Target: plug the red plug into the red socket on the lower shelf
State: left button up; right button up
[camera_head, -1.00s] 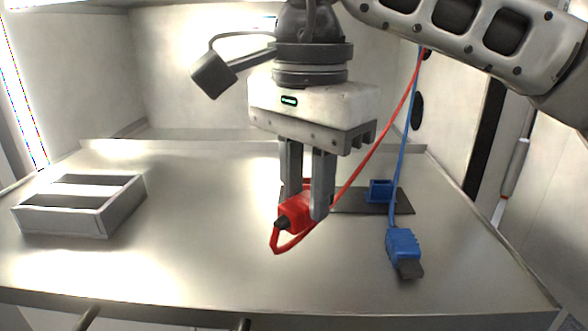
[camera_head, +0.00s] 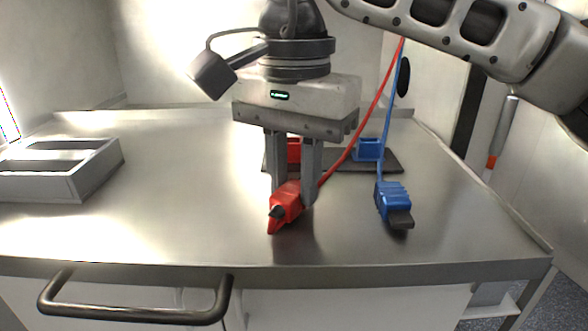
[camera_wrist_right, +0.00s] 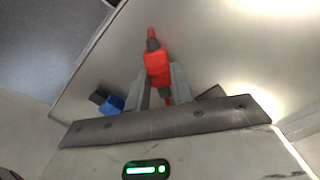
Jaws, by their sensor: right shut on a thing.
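My right gripper (camera_head: 292,198) is shut on the red plug (camera_head: 287,200), just above the steel shelf (camera_head: 180,215) or touching it; I cannot tell which. In the right wrist view the red plug (camera_wrist_right: 157,66) sits between the fingers. The red socket (camera_head: 294,150) is on a dark plate behind the gripper, mostly hidden by the fingers. My left gripper is not in view.
A blue socket (camera_head: 367,150) stands on the same dark plate (camera_head: 385,162). A blue plug (camera_head: 393,204) with a blue cable lies to the right of my gripper. A grey divided tray (camera_head: 62,178) is at the left. A handle (camera_head: 135,315) is below the front edge.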

jog(key=shift+f, duration=0.2)
jog(key=o, duration=1)
